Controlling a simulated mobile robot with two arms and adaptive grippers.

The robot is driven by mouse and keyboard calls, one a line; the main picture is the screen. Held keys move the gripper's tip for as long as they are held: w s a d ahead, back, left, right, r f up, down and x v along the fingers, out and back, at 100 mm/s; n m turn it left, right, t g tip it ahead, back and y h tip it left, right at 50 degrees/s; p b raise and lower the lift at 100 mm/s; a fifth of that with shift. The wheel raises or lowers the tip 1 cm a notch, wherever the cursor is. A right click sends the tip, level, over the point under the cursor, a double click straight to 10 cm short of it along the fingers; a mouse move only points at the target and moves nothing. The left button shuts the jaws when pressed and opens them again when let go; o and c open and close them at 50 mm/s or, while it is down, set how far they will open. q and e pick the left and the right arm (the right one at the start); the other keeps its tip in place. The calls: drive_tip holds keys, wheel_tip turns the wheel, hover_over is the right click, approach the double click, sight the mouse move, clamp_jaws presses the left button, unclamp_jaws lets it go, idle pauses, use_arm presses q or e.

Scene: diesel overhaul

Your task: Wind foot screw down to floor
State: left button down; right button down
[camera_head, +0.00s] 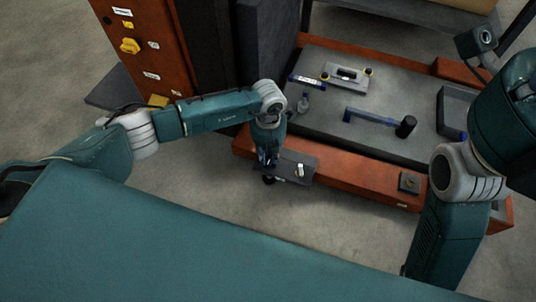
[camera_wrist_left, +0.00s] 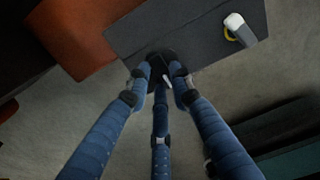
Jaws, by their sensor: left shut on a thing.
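My left gripper (camera_head: 267,158) reaches down in front of the orange frame. In the left wrist view its blue fingers (camera_wrist_left: 161,80) close around a dark round screw head (camera_wrist_left: 158,58), which sits at the edge of a flat dark grey plate (camera_wrist_left: 190,30). In the head view this plate (camera_head: 308,179) juts out from the orange frame, and a dark round foot (camera_head: 268,180) shows just below the gripper. The fingers hide most of the screw, and I cannot tell whether its foot touches the floor. My right gripper is not in view.
A white and yellow piece (camera_wrist_left: 238,30) stands on the plate near the screw. An orange cabinet (camera_head: 140,50) stands at the left. Bare floor lies in front.

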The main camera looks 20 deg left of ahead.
use_arm(q)
drive_tip(key=shift+w+r, duration=0.2)
drive_tip(key=shift+r, duration=0.05)
drive_tip(key=c, duration=1.5)
unclamp_jaws()
drive_tip(key=shift+s, duration=0.1)
wheel_tip(320, 180, up, 12)
drive_tip(key=shift+f, duration=0.1)
